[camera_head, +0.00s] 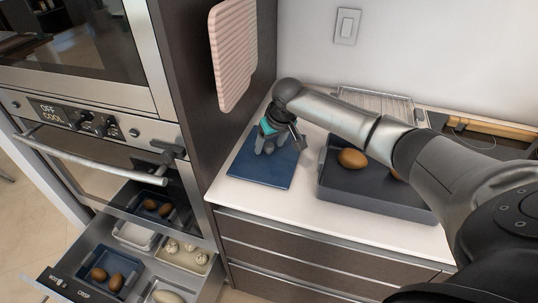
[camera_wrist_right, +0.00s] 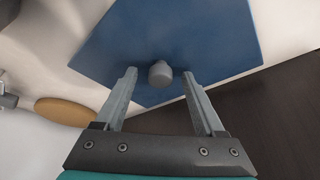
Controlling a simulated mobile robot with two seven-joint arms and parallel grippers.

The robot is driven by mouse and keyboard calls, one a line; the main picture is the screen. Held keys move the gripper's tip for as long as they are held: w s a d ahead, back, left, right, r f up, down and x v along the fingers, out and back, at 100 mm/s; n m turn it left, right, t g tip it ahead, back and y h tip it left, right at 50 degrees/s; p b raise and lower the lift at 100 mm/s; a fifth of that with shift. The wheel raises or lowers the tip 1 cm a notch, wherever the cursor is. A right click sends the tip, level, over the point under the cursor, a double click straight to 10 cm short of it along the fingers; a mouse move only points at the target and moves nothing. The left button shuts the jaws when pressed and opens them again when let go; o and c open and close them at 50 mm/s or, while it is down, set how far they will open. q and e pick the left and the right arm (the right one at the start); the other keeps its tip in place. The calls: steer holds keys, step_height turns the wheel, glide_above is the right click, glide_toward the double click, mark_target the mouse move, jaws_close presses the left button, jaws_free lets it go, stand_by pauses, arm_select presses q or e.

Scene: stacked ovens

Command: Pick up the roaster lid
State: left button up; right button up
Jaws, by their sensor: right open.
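The roaster lid (camera_head: 262,183) looks like a flat blue square lying on the white counter, left of the dark grey roaster pan (camera_head: 375,193). My right gripper (camera_head: 279,147) is over the lid, pointing down. In the wrist view its open fingers (camera_wrist_right: 159,76) stand one on each side of the knob, with gaps; I cannot tell whether they are at its height. My left gripper is not in view.
Brown egg-shaped food (camera_head: 352,158) lies in the roaster. A wire rack (camera_head: 375,102) is behind it. A pink ridged board (camera_head: 232,55) hangs on the cabinet side. At left, an open drawer (camera_head: 140,255) with small trays of food stands below the stacked ovens (camera_head: 90,140).

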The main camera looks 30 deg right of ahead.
steer(key=shift+c, duration=0.2)
jaws_close()
stand_by(0.3)
steer(key=shift+r, duration=0.1)
